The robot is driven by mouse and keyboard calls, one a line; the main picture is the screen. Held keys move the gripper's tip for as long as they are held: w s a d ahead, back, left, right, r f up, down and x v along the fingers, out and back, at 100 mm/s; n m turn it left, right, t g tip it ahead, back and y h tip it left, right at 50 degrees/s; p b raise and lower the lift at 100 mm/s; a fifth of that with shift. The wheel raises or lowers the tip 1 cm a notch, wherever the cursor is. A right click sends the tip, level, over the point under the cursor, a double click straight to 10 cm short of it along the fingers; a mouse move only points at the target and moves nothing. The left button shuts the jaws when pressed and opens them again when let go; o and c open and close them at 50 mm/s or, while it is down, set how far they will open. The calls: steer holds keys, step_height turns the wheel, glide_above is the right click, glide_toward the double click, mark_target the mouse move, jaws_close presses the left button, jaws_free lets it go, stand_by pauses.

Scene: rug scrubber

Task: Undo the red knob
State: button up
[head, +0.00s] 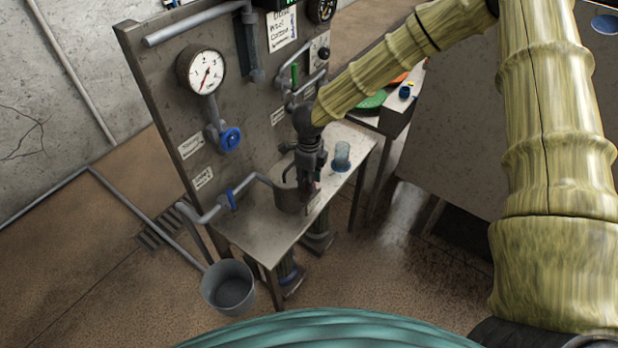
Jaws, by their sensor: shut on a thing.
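No red knob can be made out in the head view; the area behind and between my fingers is hidden. My gripper (305,190) points down at a grey metal pot (286,196) on the steel bench (265,240). The fingers overlap the pot's right side in this view. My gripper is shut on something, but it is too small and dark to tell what. A blue round knob (230,138) sits on the panel below a white gauge (201,71) with a red needle. A blue valve handle (231,200) is on the pipe left of the pot.
A clear bluish cup (341,155) stands on the bench right of my gripper. The upright grey panel (165,90) carries pipes and a green-handled valve (294,73). A bucket (229,287) stands on the floor. A side table holds a green disc (371,100).

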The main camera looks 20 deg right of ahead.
steer(key=m, duration=0.4)
steer(key=shift+d+m, duration=0.1)
steer(key=shift+m, duration=0.2)
steer(key=m+b, duration=0.1)
steer(key=m, duration=0.4)
steer(key=shift+w, duration=0.1)
steer(key=m+b, duration=0.1)
steer(key=m, duration=0.4)
steer(key=shift+m+b, duration=0.3)
steer(key=shift+m, duration=0.1)
steer(key=shift+d+r+m+b, duration=0.1)
steer(key=shift+m+b, duration=0.55)
steer(key=shift+m, duration=1.35)
steer(key=o, duration=1)
